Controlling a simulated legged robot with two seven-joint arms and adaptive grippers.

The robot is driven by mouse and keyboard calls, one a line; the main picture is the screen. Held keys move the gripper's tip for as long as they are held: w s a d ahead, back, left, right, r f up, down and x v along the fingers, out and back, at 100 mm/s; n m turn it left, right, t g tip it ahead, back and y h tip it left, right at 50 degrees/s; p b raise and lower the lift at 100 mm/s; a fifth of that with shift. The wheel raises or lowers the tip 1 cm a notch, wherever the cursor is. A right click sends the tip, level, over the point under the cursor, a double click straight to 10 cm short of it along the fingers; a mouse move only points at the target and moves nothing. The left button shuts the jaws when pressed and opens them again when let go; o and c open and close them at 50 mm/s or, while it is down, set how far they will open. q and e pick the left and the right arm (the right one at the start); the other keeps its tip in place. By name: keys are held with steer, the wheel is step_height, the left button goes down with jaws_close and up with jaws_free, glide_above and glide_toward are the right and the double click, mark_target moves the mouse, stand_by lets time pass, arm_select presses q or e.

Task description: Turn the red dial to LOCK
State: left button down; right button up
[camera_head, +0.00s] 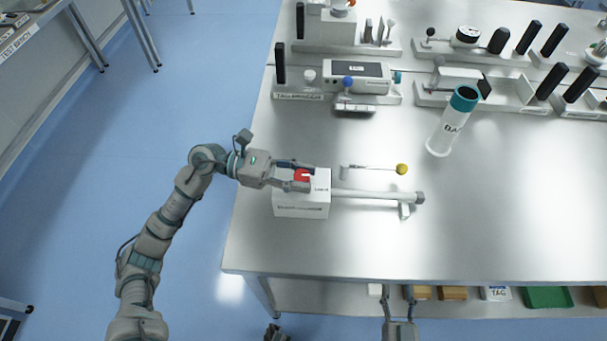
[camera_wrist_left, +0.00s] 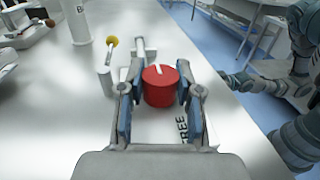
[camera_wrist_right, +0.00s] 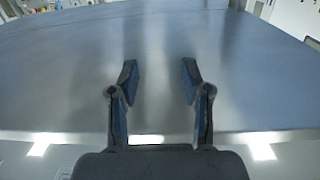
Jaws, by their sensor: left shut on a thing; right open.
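The red dial (camera_head: 302,175) sits on top of a white box (camera_head: 301,207) near the table's left front part. The dial also shows in the left wrist view (camera_wrist_left: 160,88), with a white pointer mark on its top. Beside it the word "FREE" is printed on the box; no LOCK label is readable. My left gripper (camera_head: 300,174) is shut on the dial, with one finger on each side of it (camera_wrist_left: 158,95). My right gripper (camera_wrist_right: 160,75) is open and empty, at the table's front edge in its wrist view. It shows at the bottom of the head view (camera_head: 397,295).
A grey bar (camera_head: 375,194) runs right from the box to a small stand. Behind it is a thin rod with a yellow ball (camera_head: 401,169). Devices line the table's back. The right front tabletop is clear.

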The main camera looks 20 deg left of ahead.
arm_select(q)
steer(key=shift+w+a+r+g, duration=0.1)
steer(key=shift+g, duration=0.2)
steer(key=c, duration=0.8)
jaws_free()
steer(key=shift+o, duration=0.2)
steer(key=a, duration=1.2)
steer(key=shift+s+a, duration=0.1)
steer(key=shift+s, duration=0.25)
steer(key=shift+f, duration=0.2)
